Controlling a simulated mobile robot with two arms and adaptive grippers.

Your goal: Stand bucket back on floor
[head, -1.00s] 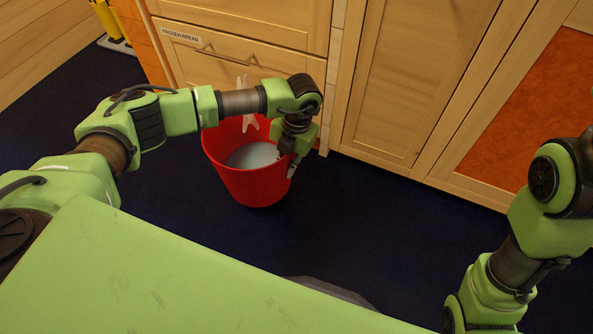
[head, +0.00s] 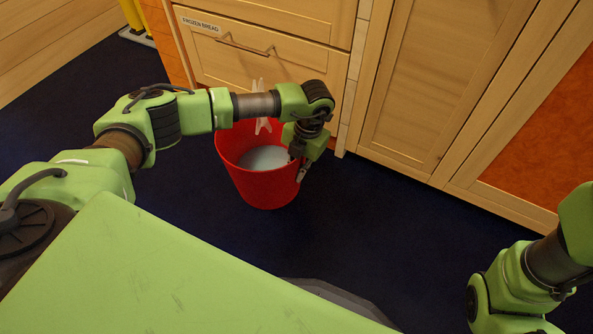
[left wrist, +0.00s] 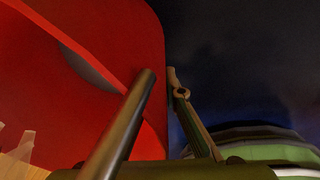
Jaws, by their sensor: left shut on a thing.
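The red bucket (head: 262,187) is in the middle of the head view, upright or nearly so, in front of the drawers. Its open top faces up and shows a pale grey inside. I cannot tell whether its base touches the dark floor (head: 350,225). My left gripper (head: 301,168) is shut on the bucket's right-hand rim. In the left wrist view the bucket (left wrist: 135,35) fills the left side, with one finger inside the wall and one outside, around the gripper (left wrist: 160,88). My right arm shows at the lower right; its gripper is out of the picture.
A wooden drawer labelled frozen bread (head: 270,65) and cabinet doors (head: 425,85) stand just behind the bucket. A pale forked thing (head: 262,95) shows above the bucket's back rim. A yellow item (head: 133,15) stands at the far left. The floor right of the bucket is clear.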

